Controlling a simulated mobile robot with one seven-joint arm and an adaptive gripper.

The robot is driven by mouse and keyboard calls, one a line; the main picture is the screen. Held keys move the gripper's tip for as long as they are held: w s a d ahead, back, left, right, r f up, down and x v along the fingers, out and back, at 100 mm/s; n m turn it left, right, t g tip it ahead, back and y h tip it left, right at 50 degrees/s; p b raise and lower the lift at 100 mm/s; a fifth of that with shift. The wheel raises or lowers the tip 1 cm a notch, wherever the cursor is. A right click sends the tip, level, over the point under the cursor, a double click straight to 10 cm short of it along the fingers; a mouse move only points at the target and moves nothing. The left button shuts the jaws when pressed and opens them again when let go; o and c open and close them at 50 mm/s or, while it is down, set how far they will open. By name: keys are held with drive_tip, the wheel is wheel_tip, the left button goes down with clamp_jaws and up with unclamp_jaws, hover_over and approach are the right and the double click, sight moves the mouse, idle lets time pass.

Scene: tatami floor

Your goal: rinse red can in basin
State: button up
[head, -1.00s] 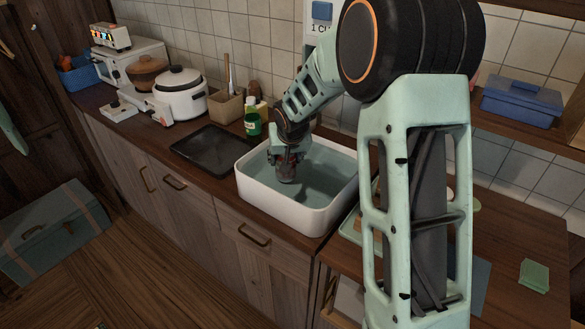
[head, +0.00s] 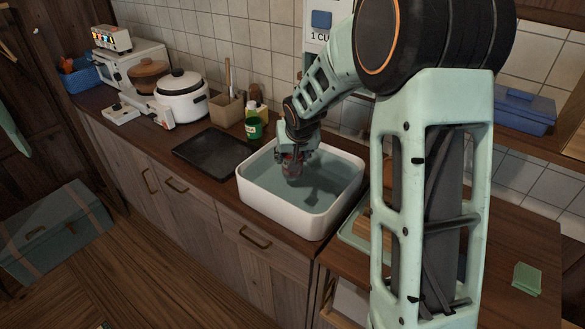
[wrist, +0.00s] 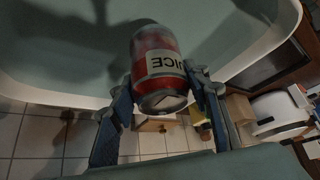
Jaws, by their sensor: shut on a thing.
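The red can (wrist: 158,70) has a white label reading "JUICE" and is held between the two fingers of my gripper (wrist: 167,98) in the wrist view. In the head view my gripper (head: 293,165) points down into the white basin (head: 270,205). The can (head: 292,170) shows only as a small patch of red and grey there, partly hidden by the fingers. The basin holds greenish water (head: 265,185). The can's lower end appears to be at or in the water; I cannot tell how deep.
A black tray (head: 211,150) lies left of the basin. A green bottle (head: 253,126) stands behind it, near the basin's back left corner. A green cloth or sponge (head: 527,279) lies on the right counter.

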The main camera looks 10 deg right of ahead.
drive_tip(key=shift+r+p, duration=2.65)
drive_tip(key=shift+r, duration=1.35)
drive_tip(key=shift+r+p, duration=1.25)
drive_tip(key=shift+r, duration=0.75)
